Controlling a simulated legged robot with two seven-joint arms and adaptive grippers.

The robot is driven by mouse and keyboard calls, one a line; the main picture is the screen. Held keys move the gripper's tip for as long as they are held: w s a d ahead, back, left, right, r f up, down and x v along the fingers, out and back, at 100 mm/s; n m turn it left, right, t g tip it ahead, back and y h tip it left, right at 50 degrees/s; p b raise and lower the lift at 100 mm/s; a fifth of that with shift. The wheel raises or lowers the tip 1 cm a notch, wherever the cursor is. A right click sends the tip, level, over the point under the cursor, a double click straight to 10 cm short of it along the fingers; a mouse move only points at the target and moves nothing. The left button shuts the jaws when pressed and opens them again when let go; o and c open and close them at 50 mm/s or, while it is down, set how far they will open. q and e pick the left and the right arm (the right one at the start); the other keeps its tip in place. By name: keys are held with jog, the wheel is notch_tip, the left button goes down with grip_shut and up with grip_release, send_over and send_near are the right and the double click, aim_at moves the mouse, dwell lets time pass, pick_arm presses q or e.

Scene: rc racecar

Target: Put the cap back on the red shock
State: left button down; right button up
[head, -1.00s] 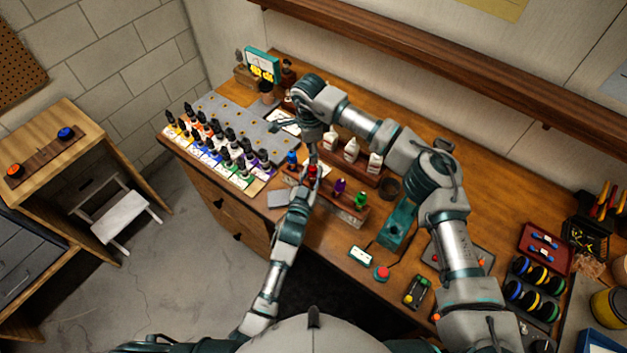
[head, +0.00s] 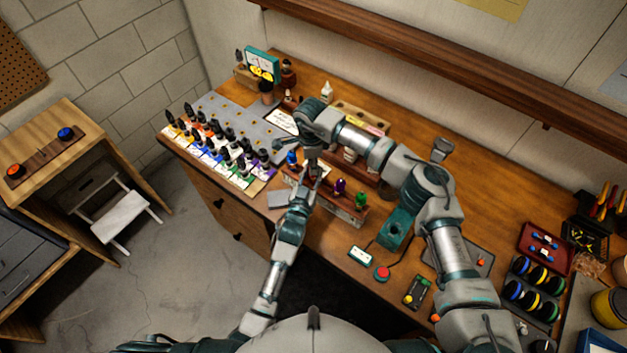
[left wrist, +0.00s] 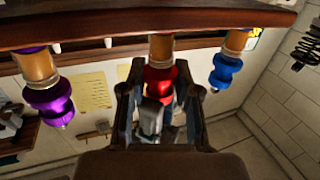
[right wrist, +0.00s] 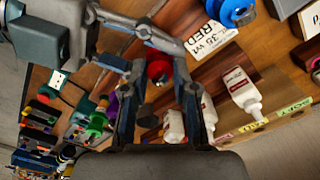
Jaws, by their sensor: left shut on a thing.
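The red shock shows in the left wrist view as a red body (left wrist: 160,79) below an amber cylinder (left wrist: 160,47), at a wooden rack (left wrist: 206,22). My left gripper (left wrist: 162,78) is shut on the red shock, with a finger on each side. My right gripper (head: 313,166) is above my left one and hides most of the shock in the head view. In the right wrist view a red rounded top (right wrist: 159,68) lies between its fingers. I cannot tell whether they touch it, or whether this top is the cap.
A purple shock (head: 340,186) and a green shock (head: 361,200) stand to the right, and a blue shock (head: 292,157) to the left. White bottles (right wrist: 240,90) stand close to my right gripper. Several dark-capped bottles (head: 215,145) fill the left bench end. A red button (head: 382,273) sits in front.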

grip_shut()
jog(key=m, duration=0.6)
jog(key=shift+w, duration=0.1)
jog(key=m, duration=0.6)
jog(key=o, duration=1)
grip_release()
